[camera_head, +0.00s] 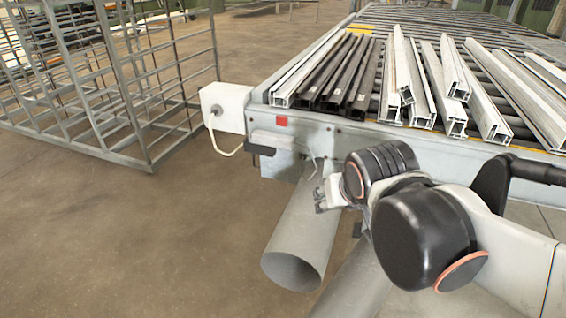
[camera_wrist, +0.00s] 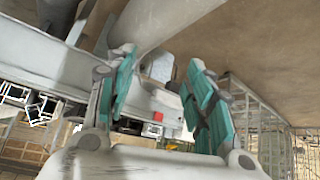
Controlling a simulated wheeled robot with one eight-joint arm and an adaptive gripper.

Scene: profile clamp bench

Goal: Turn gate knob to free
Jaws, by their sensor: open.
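I cannot make out the gate knob for certain in either view. The bench's near left corner carries a grey bracket (camera_head: 270,139) with a dark part (camera_head: 262,150) at its lower left end. A small red square (camera_head: 282,121) sits just above the bracket. My gripper (camera_head: 322,196) is low in front of the bench, to the right of and below the bracket. In the wrist view my gripper (camera_wrist: 160,58) is open, its teal-padded fingers apart with nothing held. The red square (camera_wrist: 152,130) shows between the fingers, beyond them.
A white box (camera_head: 226,107) with a cable is fixed to the bench's left side. A thick grey pipe (camera_head: 297,245) slants below the bench near my gripper. Several metal profiles (camera_head: 448,75) lie on the rollers. A wire rack (camera_head: 110,85) stands left; floor between is clear.

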